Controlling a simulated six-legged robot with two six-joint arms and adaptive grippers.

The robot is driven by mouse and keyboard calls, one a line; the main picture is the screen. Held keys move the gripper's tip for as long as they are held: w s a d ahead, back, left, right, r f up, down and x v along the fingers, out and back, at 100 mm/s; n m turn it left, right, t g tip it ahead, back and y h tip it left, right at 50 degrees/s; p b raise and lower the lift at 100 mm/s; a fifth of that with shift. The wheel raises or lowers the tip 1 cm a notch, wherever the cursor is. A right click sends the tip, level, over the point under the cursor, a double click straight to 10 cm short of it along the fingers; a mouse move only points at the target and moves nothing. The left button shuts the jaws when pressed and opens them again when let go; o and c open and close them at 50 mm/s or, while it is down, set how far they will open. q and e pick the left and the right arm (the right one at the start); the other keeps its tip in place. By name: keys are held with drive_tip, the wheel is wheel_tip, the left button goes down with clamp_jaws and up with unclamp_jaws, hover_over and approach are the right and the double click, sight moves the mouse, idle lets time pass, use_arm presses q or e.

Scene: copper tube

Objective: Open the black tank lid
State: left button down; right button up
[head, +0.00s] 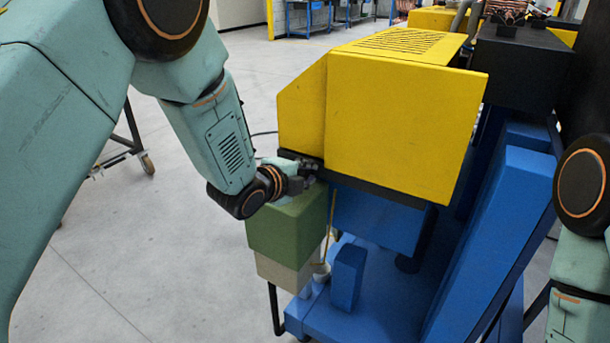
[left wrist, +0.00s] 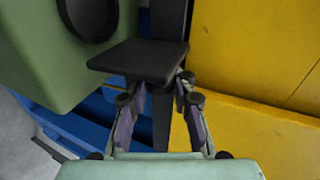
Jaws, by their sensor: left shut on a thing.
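The green tank (head: 285,228) stands below the left front corner of the yellow housing; the left wrist view shows its green face (left wrist: 40,50) with a round black opening or cap (left wrist: 92,18). A flat black plate (left wrist: 138,60), which looks like the tank lid, sits apart from that round part, beside a black bar (left wrist: 170,20). My left gripper (head: 309,168) is at the tank's top, by the housing's lower edge. Its fingers (left wrist: 158,100) are shut on the plate's near edge; the exact contact is partly hidden. My right gripper is out of view.
The yellow housing (head: 400,120) rises close beside my left gripper and limits room to the right. Blue machine frame parts (head: 380,295) lie below. A wheeled cart (head: 130,145) stands at the left. Open grey floor (head: 150,250) lies left of the tank.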

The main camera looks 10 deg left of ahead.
use_arm(q)
drive_tip(key=shift+s+f, duration=0.15)
drive_tip(key=shift+f, duration=0.1)
drive_tip(key=c, duration=1.6)
unclamp_jaws()
drive_tip(key=o, duration=0.4)
drive_tip(key=shift+s+r, duration=0.15)
drive_tip(key=shift+r, duration=0.05)
drive_tip(key=shift+o, duration=0.3)
drive_tip(key=shift+w, duration=0.25)
drive_tip(key=shift+s, duration=0.1)
drive_tip(key=v, duration=1.1)
drive_tip(key=shift+s, duration=0.35)
drive_tip(key=shift+a+r, duration=0.15)
